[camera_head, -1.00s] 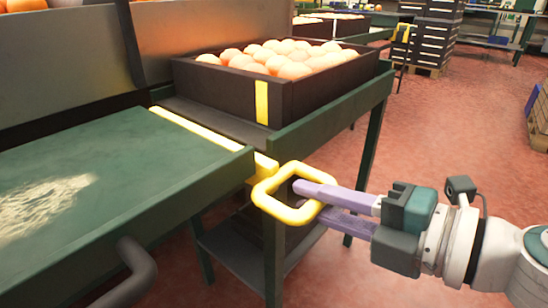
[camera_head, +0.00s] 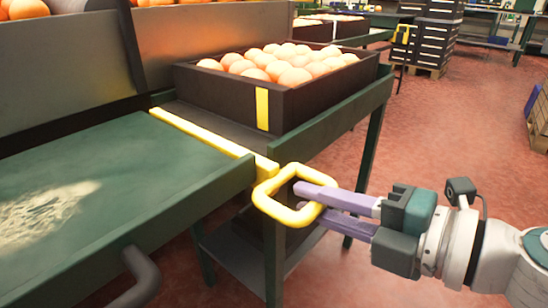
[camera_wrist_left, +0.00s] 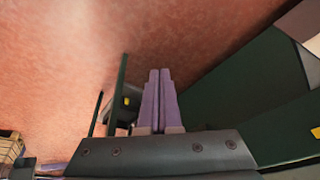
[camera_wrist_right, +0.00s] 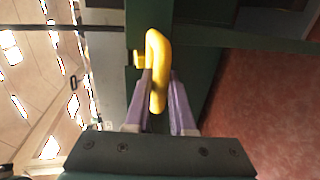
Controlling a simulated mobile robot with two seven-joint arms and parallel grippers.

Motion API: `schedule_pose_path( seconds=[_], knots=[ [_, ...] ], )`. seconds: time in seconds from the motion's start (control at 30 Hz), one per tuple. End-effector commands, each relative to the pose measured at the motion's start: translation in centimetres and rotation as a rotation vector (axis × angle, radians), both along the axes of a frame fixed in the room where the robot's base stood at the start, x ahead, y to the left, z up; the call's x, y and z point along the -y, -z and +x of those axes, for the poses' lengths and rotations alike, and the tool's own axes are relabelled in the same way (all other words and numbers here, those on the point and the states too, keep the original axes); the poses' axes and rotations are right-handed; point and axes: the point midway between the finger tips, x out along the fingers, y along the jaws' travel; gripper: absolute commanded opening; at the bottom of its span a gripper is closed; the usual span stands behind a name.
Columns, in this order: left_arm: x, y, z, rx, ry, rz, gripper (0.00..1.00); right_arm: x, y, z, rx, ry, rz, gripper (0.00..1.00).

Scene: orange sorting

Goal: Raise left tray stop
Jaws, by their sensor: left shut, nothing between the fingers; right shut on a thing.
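The left tray stop is a yellow bar (camera_head: 205,134) across the seam between the green table and the dark bed. At its near right end is a yellow loop handle (camera_head: 268,206), which also shows in the right wrist view (camera_wrist_right: 158,46). My right gripper (camera_head: 308,200) is shut on this handle, with one lilac finger on each side of its rod. The bar's near end shows above the green table's side rail. My left gripper (camera_wrist_left: 160,74) is shut and empty in the left wrist view, and it is outside the head view.
A dark crate (camera_head: 318,100) of pale orange fruit, with a yellow stripe, stands behind the bar. The green table (camera_head: 110,170) lies at left with a grey curved pipe (camera_head: 142,275) at its front. Red floor (camera_head: 450,130) is open at right.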

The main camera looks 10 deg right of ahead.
Motion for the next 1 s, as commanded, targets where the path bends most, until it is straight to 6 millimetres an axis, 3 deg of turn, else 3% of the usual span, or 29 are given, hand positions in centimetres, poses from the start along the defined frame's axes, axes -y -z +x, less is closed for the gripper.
schedule_pose_path(
  seconds=[0.03, 0.2, 0.57, 0.6, 0.83, 1.0],
  knots=[
    [0.0, -1.6, 0.0, 0.0, 0.0, 0.0, 0.0, -0.1, -1.8, 0.1, 0.006, -0.001, 0.006, 0.0],
    [0.0, -4.2, 0.0, 0.0, 0.0, 0.0, 0.0, -0.1, -4.3, 0.1, 0.007, -0.002, 0.006, 0.0],
    [0.0, -4.2, 0.0, 0.001, 0.0, 0.0, 0.0, -0.2, -4.6, 0.2, 0.013, -0.003, 0.01, 0.0],
    [0.0, -4.3, 0.0, 0.001, 0.0, 0.0, 0.0, -0.2, -4.7, 0.2, 0.014, -0.004, 0.01, 0.26],
    [0.0, -4.2, 0.0, 0.001, 0.0, 0.0, 0.0, -0.1, -4.5, 0.2, 0.01, -0.002, 0.007, 0.51],
    [0.0, -4.2, 0.0, 0.001, 0.0, 0.0, 0.0, -0.1, -4.3, 0.1, 0.007, -0.002, 0.005, 0.52]
  ],
)
